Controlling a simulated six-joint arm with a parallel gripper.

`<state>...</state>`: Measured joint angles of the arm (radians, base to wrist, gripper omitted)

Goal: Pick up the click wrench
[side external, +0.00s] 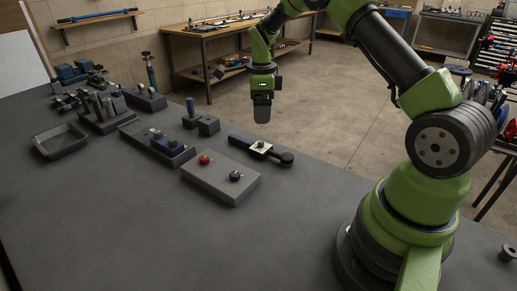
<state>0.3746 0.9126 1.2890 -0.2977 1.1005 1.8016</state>
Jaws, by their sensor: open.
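A dark long tool with a round end, which looks like the click wrench (277,154), lies on the grey table near its far right edge. A pale square plate with a small dark knob sits at its middle. My gripper (262,113) points down and hangs in the air above and behind the tool in the side view, apart from it. Its fingers overlap in this view, so the gap between them is hidden. Nothing shows held in it.
A grey box with a red and a dark knob (221,183) sits just in front of the tool. Small dark blocks (208,126), a long fixture (157,145), a shallow tray (60,141) and several upright parts stand to the left. The front of the table is clear.

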